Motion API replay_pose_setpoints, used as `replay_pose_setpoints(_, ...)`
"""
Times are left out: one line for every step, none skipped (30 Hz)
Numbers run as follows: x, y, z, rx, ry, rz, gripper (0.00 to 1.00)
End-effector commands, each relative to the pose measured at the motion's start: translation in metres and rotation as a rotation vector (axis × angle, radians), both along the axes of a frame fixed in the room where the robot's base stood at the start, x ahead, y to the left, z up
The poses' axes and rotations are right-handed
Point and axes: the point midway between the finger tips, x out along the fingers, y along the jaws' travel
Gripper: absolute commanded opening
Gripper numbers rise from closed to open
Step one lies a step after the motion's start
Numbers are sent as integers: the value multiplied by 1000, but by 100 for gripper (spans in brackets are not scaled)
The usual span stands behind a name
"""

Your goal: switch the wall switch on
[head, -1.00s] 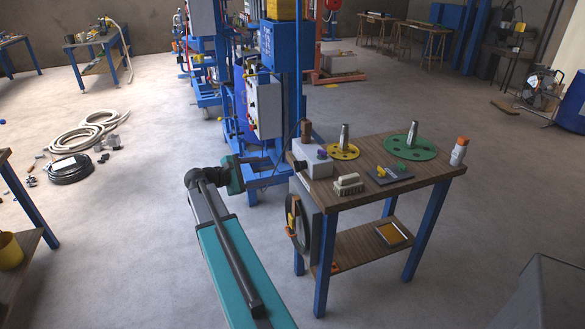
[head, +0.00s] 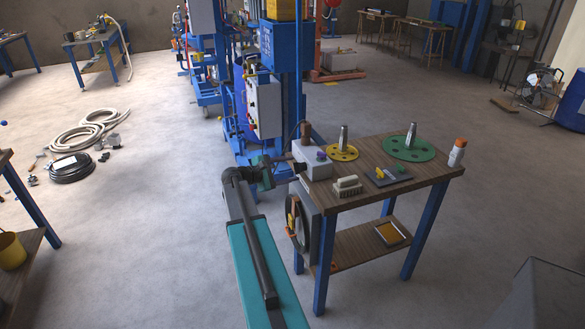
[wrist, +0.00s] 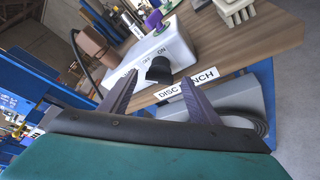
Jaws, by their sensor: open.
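A light grey switch box (head: 315,164) sits on the left front corner of the wooden bench. In the wrist view the same box (wrist: 172,48) carries a black rotary knob (wrist: 158,70) with "ON" printed beside it and other lettering partly hidden. A "DISC BENCH" label (wrist: 187,86) is below the knob. I cannot tell which way the knob points. My gripper (wrist: 160,78) is open, its two fingers either side of the knob in the picture, with no clear contact. In the head view my gripper (head: 286,168) is just left of the box.
A purple button (wrist: 153,20) rises from the box top. The blue mixer (head: 290,90) stands behind my arm. A cable coil (head: 298,222) hangs on the bench side.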

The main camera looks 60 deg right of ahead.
Motion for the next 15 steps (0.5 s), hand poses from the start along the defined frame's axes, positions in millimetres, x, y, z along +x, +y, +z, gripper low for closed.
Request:
replay_pose_setpoints(-2,-5,0,0,0,-1,56)
replay_pose_setpoints(-3,-7,-1,0,1,-2,56)
replay_pose_setpoints(-3,-9,-2,0,0,-1,56)
replay_pose_setpoints(-4,-10,-3,1,1,-1,56)
replay_pose_setpoints(-4,-11,-3,0,1,0,56)
replay_pose_setpoints(-4,-12,-4,0,1,0,56)
replay_pose_setpoints(-5,-13,-4,0,1,0,56)
replay_pose_setpoints(-5,-13,-4,0,1,0,56)
replay_pose_setpoints(-5,-13,-4,0,1,1,56)
replay_pose_setpoints(-5,-13,-4,0,1,1,56)
replay_pose_setpoints(-5,-13,-4,0,1,1,56)
replay_pose_setpoints(-5,-13,-4,0,1,1,56)
replay_pose_setpoints(-5,-13,-4,0,1,1,56)
replay_pose_setpoints(-5,-13,-4,0,1,0,56)
replay_pose_setpoints(-5,-13,-4,0,1,0,56)
